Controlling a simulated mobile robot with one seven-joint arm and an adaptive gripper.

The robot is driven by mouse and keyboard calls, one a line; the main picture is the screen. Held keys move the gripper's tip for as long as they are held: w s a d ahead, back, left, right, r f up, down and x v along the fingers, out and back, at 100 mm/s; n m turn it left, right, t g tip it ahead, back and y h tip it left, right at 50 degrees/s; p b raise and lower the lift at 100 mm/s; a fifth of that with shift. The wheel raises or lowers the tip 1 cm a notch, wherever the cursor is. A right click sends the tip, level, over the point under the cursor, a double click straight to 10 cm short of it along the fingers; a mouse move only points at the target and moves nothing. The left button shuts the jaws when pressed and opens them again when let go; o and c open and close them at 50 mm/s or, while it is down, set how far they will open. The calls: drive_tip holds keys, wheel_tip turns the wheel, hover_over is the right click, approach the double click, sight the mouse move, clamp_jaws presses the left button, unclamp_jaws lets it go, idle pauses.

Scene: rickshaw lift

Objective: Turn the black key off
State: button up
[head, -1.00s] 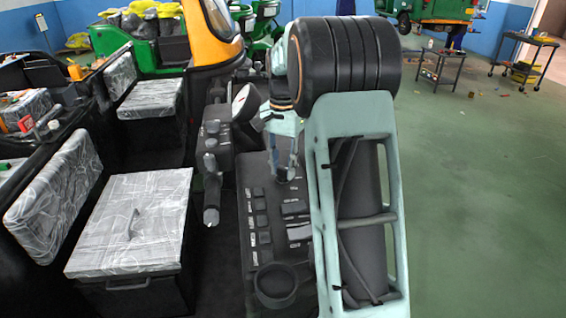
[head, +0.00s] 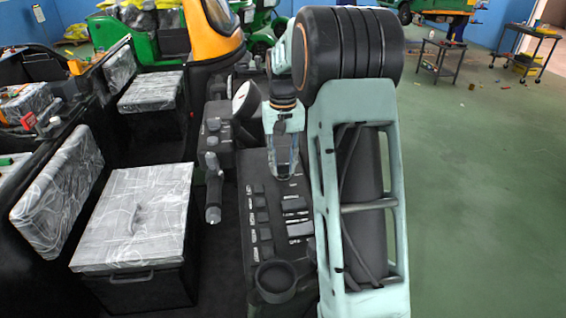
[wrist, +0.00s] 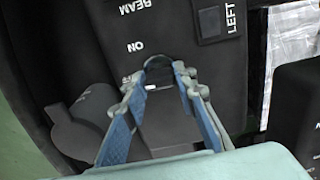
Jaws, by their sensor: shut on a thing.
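The black key (wrist: 166,78) is a small dark piece on the black dashboard panel, seen in the wrist view between my fingertips, near the white "ON" lettering. My gripper (wrist: 160,72) is shut on it, with one blue-padded finger on each side. In the head view my gripper (head: 284,176) points down onto the upper part of the dashboard panel (head: 262,190), and the fingers hide the key there. I cannot tell the key's exact angle.
A row of black switches (head: 264,233) and a round cup holder (head: 275,281) lie nearer on the panel. A handlebar grip (head: 213,190) is to the left, with a plastic-wrapped seat (head: 140,220) beyond it.

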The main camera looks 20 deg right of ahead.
sight(283, 164)
idle(0.4)
drive_tip(key=o, duration=1.1)
wheel_tip(283, 164, up, 12)
drive_tip(key=shift+r, duration=0.1)
